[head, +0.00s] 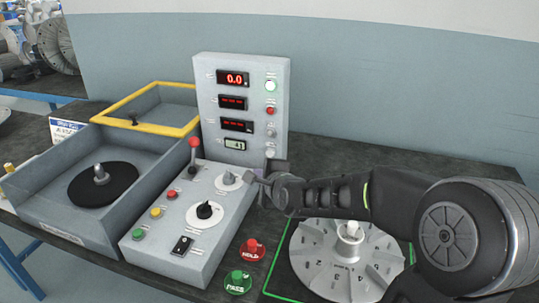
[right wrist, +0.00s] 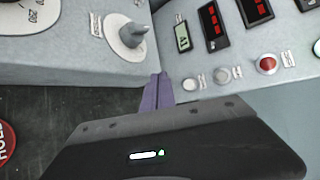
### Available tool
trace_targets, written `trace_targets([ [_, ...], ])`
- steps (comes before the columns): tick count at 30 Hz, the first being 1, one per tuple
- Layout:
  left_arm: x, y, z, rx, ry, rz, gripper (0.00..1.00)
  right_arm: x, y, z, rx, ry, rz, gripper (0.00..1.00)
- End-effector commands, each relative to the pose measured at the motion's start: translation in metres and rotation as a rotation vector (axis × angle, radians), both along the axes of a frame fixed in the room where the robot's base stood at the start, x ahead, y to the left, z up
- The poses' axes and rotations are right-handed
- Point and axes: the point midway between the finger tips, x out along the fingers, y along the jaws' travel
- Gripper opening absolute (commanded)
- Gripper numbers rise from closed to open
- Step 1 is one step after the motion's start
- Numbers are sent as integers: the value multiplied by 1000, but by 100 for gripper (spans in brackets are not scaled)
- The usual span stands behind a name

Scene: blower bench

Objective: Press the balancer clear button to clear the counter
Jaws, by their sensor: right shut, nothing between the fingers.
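The grey upright panel (head: 210,110) carries red displays and a small LCD counter (head: 235,144) that seems to read 41. Its right column has a lit green button, a red button and two pale grey buttons, the lower one (head: 270,152) beside the LCD. Labels are too small to read, so I cannot tell which button is balancer clear. The grey buttons (right wrist: 220,76) also show in the right wrist view. My right gripper (head: 262,176) is shut and empty at the panel's lower right. Its purple fingertips (right wrist: 157,92) appear apart from the buttons. My left gripper is out of view.
A sloped console (head: 175,262) with knobs, a red-tipped lever and coloured buttons lies before the panel. An open grey tray (head: 30,210) with a black disc stands left. Red HOLD (head: 252,250) and green PASS (head: 238,283) buttons and a finned wheel (head: 320,265) sit right.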

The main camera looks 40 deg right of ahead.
Motion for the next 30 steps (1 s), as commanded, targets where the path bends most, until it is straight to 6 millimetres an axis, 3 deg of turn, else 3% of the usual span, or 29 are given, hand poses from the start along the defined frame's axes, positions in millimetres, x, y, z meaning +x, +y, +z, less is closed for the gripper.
trace_targets([
  [15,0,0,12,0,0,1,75,34,-49,0,0,0,-1,0],
  [30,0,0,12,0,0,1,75,36,-53,0,0,0,-1,0],
])
